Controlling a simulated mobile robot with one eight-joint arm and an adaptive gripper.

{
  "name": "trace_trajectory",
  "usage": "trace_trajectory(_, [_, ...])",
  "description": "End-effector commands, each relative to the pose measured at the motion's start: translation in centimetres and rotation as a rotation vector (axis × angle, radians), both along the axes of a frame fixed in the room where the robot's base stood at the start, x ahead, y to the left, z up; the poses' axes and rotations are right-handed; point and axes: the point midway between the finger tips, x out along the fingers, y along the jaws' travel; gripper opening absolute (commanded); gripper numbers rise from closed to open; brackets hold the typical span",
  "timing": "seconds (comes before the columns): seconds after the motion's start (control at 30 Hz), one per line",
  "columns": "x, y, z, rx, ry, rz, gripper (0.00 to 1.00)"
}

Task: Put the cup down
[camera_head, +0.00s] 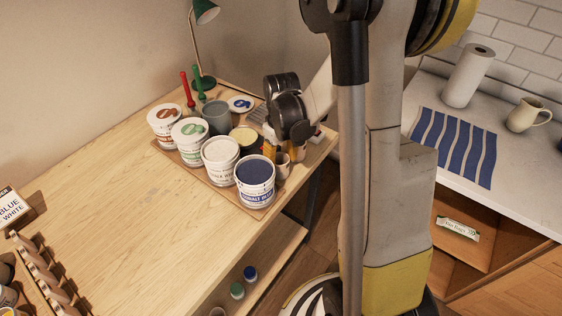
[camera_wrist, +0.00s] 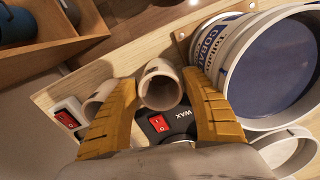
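The small beige cup (camera_wrist: 161,88) is between the two orange fingertips of my gripper (camera_wrist: 158,82) in the wrist view, with its open mouth showing. The fingers appear to touch it on both sides. In the head view my gripper (camera_head: 284,152) is low at the right end of the wooden table, beside the cobalt blue tub, with the cup (camera_head: 283,166) between its fingers. Whether the cup's base touches the surface cannot be told. A second pale cup (camera_wrist: 98,102) is partly hidden behind the left finger.
The large cobalt tub (camera_wrist: 270,62) stands close right of the fingers. A dark device marked WAX (camera_wrist: 180,124) and a red switch (camera_wrist: 68,119) are close by. Several tubs crowd the wooden tray (camera_head: 222,184). The table's middle (camera_head: 130,210) is clear. A cream mug (camera_head: 524,116) stands on the counter.

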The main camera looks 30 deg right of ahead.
Motion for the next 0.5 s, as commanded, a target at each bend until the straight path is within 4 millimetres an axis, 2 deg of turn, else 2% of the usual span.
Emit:
trace_trajectory(0.13, [0.0, 0.0, 0.4, 0.0, 0.0, 0.0, 0.55])
trace_trajectory(0.23, [0.0, 0.0, 1.7, 0.0, 0.0, 0.0, 0.55])
trace_trajectory(0.5, [0.0, 0.0, 7.9, 0.0, 0.0, 0.0, 0.55])
